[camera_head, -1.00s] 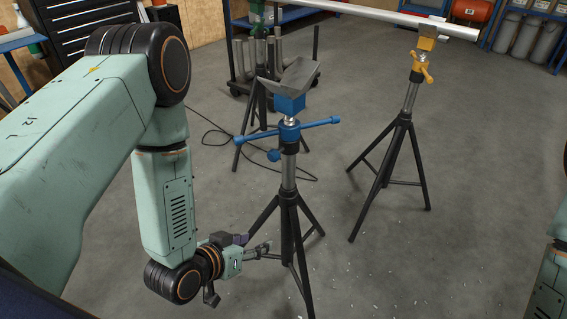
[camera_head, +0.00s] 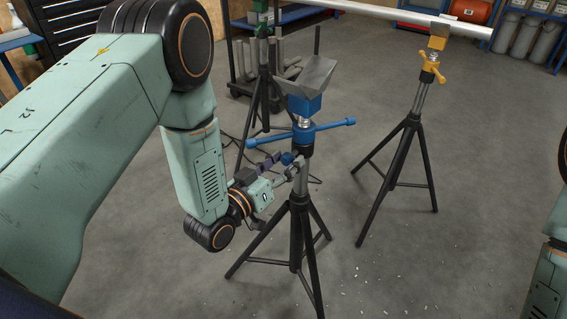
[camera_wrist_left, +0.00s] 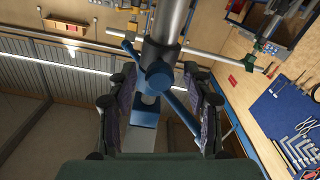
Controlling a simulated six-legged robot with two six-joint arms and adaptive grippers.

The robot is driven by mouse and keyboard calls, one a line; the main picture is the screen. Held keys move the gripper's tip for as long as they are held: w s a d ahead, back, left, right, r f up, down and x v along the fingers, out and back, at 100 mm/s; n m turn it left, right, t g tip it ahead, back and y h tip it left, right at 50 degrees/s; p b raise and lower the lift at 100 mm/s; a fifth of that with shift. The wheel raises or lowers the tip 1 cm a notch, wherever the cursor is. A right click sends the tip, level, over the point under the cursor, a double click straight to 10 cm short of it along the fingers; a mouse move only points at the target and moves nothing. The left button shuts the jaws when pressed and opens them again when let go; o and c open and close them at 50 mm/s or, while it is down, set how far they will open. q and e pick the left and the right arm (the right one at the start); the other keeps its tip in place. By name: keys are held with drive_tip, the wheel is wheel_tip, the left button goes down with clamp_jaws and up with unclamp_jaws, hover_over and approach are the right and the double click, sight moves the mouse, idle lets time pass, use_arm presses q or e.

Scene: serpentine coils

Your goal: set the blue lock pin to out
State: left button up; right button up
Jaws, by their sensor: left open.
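The blue stand (camera_head: 302,215) is a black tripod with a metal tube, a blue handle bar (camera_head: 335,125) and a tilted grey V-shaped head on top. The blue lock pin (camera_head: 287,158) is a round knob on the stand's collar, below the handle. My left gripper (camera_head: 287,170) is open just below and beside the knob. In the left wrist view the knob (camera_wrist_left: 159,75) faces the camera, between and slightly beyond the two open fingers (camera_wrist_left: 161,88). I cannot tell whether the fingers touch it. My right gripper is out of sight.
A yellow-topped tripod (camera_head: 412,120) stands to the right, and a green-topped one (camera_head: 262,60) behind. A long pale pipe (camera_head: 375,12) runs across the back. A black cable lies on the floor. The floor between the blue and yellow stands is clear.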

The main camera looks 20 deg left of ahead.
use_arm(q)
drive_tip(key=shift+w+d, duration=0.2)
drive_tip(key=shift+w, duration=0.05)
drive_tip(key=shift+r, duration=0.1)
drive_tip(key=shift+a, duration=0.1)
drive_tip(key=shift+c, duration=0.6)
clamp_jaws()
